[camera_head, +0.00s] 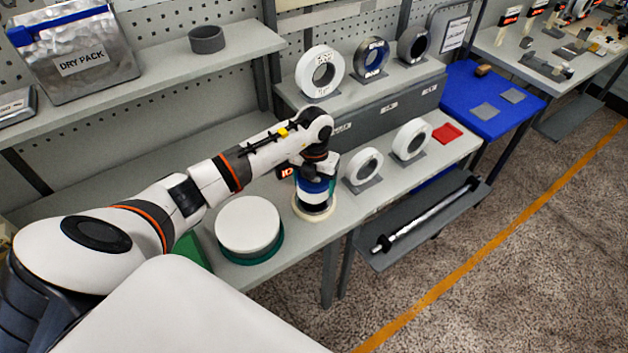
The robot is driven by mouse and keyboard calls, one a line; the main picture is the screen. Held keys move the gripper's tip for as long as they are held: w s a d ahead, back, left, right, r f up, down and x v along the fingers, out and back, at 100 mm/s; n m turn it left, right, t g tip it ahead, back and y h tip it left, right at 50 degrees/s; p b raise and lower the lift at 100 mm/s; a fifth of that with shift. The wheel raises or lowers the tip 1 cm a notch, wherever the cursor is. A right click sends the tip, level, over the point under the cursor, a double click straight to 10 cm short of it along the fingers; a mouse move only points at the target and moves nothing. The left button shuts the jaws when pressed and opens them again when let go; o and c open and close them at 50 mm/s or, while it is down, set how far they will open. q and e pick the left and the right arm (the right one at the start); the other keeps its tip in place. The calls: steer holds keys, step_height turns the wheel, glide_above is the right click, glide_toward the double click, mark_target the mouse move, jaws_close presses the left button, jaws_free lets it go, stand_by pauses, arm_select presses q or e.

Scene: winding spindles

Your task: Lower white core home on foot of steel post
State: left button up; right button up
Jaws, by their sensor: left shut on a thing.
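A round cream foot (313,210) rests on the bench under this stack. The steel post cannot be made out; the gripper and the stack hide the middle. I cannot tell whether the core touches the foot. My right gripper is not in view.
A white disc on a green base (248,226) stands close to the left of the stack. White rings (364,166) on grey stands are to the right, with a red pad (447,133) beyond. A small red-digit display (286,171) sits behind. A rod (425,217) lies in a lower tray.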

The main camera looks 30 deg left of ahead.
arm_select(q)
steer(key=shift+f+b, duration=0.85)
steer(key=shift+f, duration=0.35)
steer(key=o, duration=1)
steer(key=shift+c, duration=0.2)
steer(key=shift+r, duration=0.1)
step_height(320, 180, up, 11)
steer(key=b, duration=0.3)
steer(key=shift+r, duration=0.4)
